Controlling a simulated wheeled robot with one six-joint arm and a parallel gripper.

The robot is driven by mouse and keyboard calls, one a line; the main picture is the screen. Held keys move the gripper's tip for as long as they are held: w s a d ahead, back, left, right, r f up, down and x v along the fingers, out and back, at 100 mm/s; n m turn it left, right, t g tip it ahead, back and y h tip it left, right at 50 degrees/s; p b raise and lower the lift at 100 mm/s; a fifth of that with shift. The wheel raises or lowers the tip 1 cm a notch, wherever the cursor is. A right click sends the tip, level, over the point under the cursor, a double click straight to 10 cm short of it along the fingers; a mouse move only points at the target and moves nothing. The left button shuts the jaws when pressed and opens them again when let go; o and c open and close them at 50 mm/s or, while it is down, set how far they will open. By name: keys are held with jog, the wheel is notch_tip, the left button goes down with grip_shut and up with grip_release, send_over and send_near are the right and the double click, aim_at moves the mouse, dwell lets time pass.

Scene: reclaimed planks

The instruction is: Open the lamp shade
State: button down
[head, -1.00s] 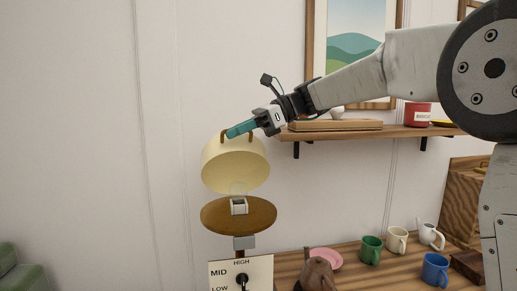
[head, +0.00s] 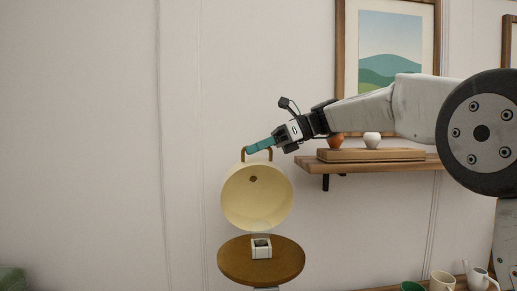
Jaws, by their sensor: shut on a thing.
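The cream lamp shade (head: 258,203) is tilted up, with its round open underside facing me. A brown handle (head: 243,154) stands at its top edge. A round wooden lamp base (head: 285,262) lies below it, with a small white fitting (head: 261,249) in its middle. My gripper (head: 251,149), with teal fingers, reaches in from the right and is shut on the handle. The fingers hide part of the handle.
A wall shelf (head: 390,165) with a wooden board and small pots is to the right, below a framed picture (head: 390,45). Mugs (head: 442,282) stand at the bottom right. The wall left of the lamp is clear.

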jog(key=shift+d, duration=0.1)
jog(key=c, duration=1.5)
grip_release()
jog(key=v, duration=0.6)
jog(key=shift+w+d+r, duration=0.1)
jog(key=shift+w+d, duration=0.05)
jog(key=shift+d, duration=0.15)
jog(key=shift+w+d+r, duration=0.1)
jog(key=shift+d+r, duration=0.1)
jog(key=shift+d, duration=0.25)
